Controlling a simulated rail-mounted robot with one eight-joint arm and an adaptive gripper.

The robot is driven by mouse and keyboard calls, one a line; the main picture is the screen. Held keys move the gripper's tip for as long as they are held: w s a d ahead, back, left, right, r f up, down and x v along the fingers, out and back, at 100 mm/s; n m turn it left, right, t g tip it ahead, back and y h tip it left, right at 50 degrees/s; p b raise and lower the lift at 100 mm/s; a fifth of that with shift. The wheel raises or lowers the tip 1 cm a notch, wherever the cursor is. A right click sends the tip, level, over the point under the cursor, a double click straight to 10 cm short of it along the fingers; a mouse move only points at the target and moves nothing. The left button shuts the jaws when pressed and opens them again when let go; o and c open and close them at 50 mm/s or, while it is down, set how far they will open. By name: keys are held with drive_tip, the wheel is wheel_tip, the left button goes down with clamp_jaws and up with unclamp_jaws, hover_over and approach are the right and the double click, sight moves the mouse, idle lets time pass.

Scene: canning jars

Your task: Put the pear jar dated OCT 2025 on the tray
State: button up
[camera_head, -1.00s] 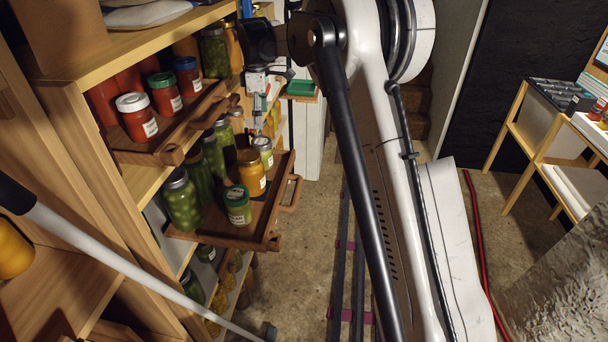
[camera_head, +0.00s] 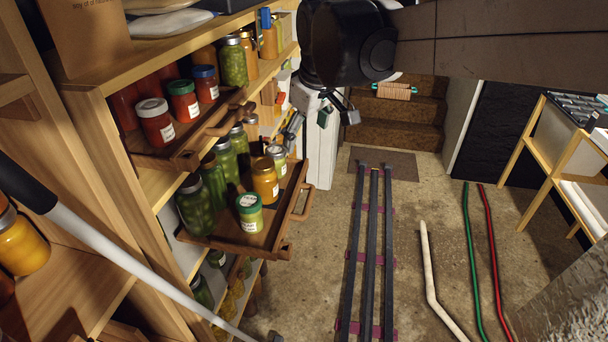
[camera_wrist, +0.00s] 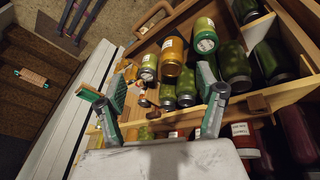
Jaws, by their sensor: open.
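Labels are too small to read in either view, so I cannot tell which jar is the pear jar dated OCT 2025. A green-lidded jar with pale green contents (camera_head: 249,214) stands at the front of the lower pulled-out wooden tray (camera_head: 272,241). An orange-yellow jar (camera_head: 265,182) and several green jars stand behind and beside it. In the wrist view, the green-lidded jar (camera_wrist: 204,38) and orange-yellow jar (camera_wrist: 172,58) appear beyond the fingers. My gripper (camera_head: 337,112) is open and empty, right of the shelves and apart from the jars; it also shows in the wrist view (camera_wrist: 160,85).
An upper pulled-out tray (camera_head: 180,160) holds jars with red contents and white, green and blue lids. Wooden shelving (camera_head: 105,95) fills the left. Floor rails (camera_head: 370,250) run down the open floor. Steps (camera_head: 400,115) are at the back and a wooden stand (camera_head: 530,140) at right.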

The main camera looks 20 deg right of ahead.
drive_tip(key=s+f+m+t, duration=0.1)
drive_tip(key=s+f, duration=0.3)
drive_tip(key=s, duration=0.5)
drive_tip(key=s+f+m+t, duration=0.1)
drive_tip(key=s+f+m, duration=0.3)
drive_tip(key=s, duration=0.5)
drive_tip(key=shift+s+t, duration=0.3)
drive_tip(key=shift+t, duration=0.1)
drive_tip(key=shift+f, duration=0.1)
drive_tip(key=shift+f+b, duration=0.85)
drive_tip(key=shift+b, duration=0.05)
drive_tip(key=shift+c, duration=0.2)
